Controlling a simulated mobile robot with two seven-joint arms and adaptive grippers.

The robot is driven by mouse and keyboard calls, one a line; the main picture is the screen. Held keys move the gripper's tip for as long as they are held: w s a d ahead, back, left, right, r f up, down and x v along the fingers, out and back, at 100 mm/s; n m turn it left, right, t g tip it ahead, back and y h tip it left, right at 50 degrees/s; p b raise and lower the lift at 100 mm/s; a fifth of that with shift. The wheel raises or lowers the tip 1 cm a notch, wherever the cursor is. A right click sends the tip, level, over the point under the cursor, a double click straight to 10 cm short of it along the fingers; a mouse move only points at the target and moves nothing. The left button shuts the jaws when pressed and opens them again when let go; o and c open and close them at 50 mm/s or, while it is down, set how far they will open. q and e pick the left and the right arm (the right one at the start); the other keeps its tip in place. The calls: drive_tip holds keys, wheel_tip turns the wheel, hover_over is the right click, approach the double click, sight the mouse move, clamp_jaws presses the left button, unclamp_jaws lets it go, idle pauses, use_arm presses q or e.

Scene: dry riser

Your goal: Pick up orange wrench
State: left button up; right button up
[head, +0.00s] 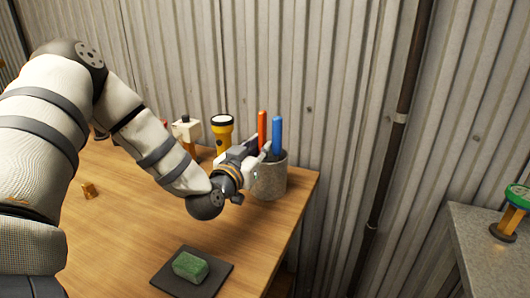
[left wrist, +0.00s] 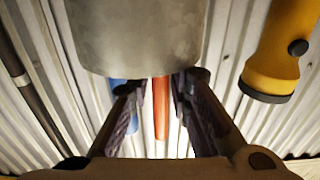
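The orange wrench (head: 262,126) stands upright in a grey metal cup (head: 268,183), with only its orange handle showing above the rim. A blue-handled tool (head: 277,135) stands beside it in the same cup. My left gripper (head: 262,149) is at the cup's rim, close to the handles. In the left wrist view my left gripper (left wrist: 162,103) is open, with the orange handle (left wrist: 160,108) between its fingers. The blue handle (left wrist: 132,122) shows partly behind the left-hand finger there. I cannot tell whether either finger touches the orange handle. My right gripper is not in view.
A green sponge (head: 190,266) lies on a dark mat (head: 215,283) in front. The corrugated wall (head: 330,90) is close behind the cup.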

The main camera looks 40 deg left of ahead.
use_arm(q)
drive_tip(key=shift+w, duration=0.2)
drive_tip(key=shift+r, duration=0.1)
clamp_jaws()
drive_tip(key=shift+r, duration=0.15)
